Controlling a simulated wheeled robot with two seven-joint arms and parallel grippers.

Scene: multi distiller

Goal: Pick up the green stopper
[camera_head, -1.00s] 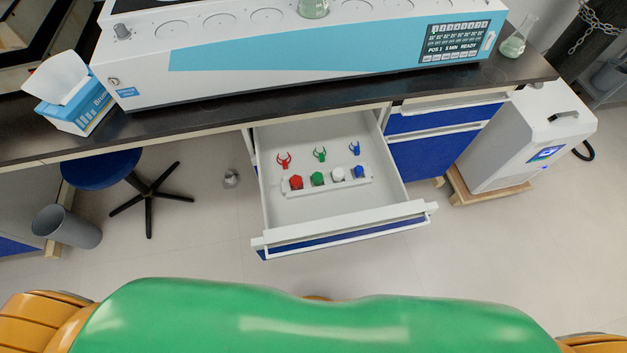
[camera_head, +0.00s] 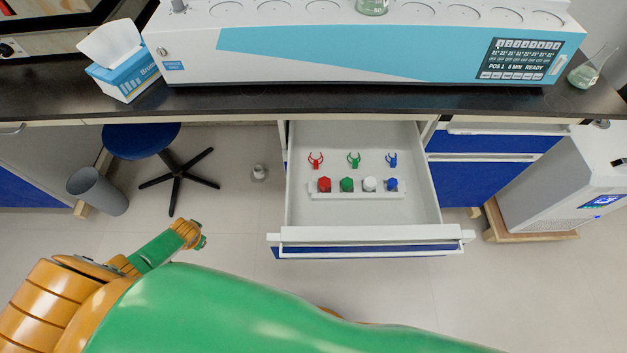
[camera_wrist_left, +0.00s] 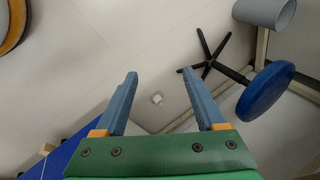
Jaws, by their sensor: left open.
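The green stopper (camera_head: 347,184) stands in a white rack (camera_head: 357,195) inside the open drawer (camera_head: 415,214). It is between a red stopper (camera_head: 324,184) and a white stopper (camera_head: 370,184), with a blue stopper (camera_head: 392,184) at the right end. My left gripper (camera_wrist_left: 159,74) is open and empty in the left wrist view, its two blue fingers apart over the floor. The green stopper does not show in the left wrist view. My right gripper is not in view.
Red (camera_head: 316,159), green (camera_head: 354,159) and blue (camera_head: 392,159) clips lie behind the rack. The dark bench top (camera_head: 230,104) overhangs the drawer's back. A blue stool (camera_head: 141,140) and grey bin (camera_head: 98,190) stand left. A grey-white unit (camera_head: 560,185) is at right.

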